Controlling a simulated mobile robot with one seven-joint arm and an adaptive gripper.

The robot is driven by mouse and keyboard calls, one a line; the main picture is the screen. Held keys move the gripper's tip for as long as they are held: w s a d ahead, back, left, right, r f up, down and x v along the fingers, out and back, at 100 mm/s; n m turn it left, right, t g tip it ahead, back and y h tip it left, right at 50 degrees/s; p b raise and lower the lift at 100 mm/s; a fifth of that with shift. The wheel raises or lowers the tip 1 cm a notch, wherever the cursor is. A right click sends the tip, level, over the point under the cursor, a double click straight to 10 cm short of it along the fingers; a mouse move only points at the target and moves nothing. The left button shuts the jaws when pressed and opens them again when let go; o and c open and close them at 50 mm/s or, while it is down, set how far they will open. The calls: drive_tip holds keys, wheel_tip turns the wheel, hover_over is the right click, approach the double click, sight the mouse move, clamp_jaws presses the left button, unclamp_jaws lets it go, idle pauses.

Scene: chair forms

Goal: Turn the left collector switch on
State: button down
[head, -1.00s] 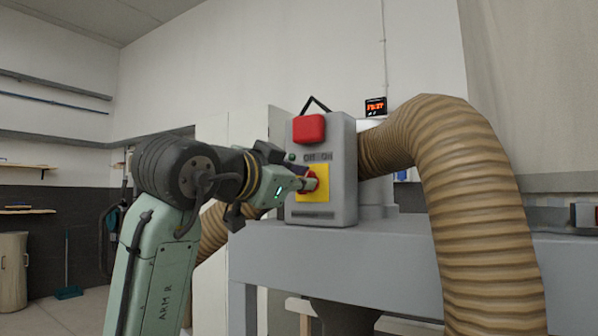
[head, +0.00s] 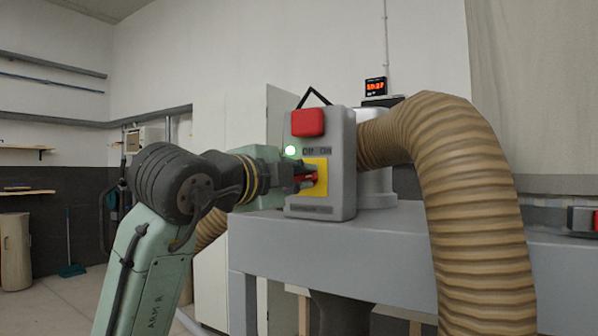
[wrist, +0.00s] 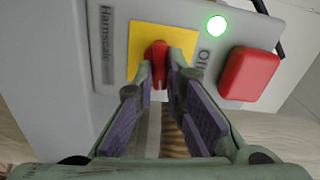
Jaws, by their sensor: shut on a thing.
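The collector switch box (head: 340,150) is a grey box on a grey bench. It carries a yellow plate (head: 321,190) with a red rotary knob (wrist: 157,62), and a big red button (head: 308,122) above. The "Off" and "On" labels sit over the plate. A small round lamp (head: 290,150) beside the labels glows green; it also shows in the wrist view (wrist: 217,27). My gripper (head: 314,178) reaches in from the left at the plate. In the wrist view my gripper's fingers (wrist: 160,78) are shut on the red knob, one on each side.
A thick ribbed tan hose (head: 470,190) arches from behind the box down past the bench front (head: 390,255). A red-digit display (head: 375,86) hangs on the wall. Another small red-and-grey box (head: 583,220) is at the right edge.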

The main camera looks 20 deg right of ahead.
drive_tip(key=shift+m, duration=0.9)
drive_tip(key=c, duration=1.7)
unclamp_jaws()
drive_tip(key=shift+o, duration=0.2)
drive_tip(key=v, duration=1.2)
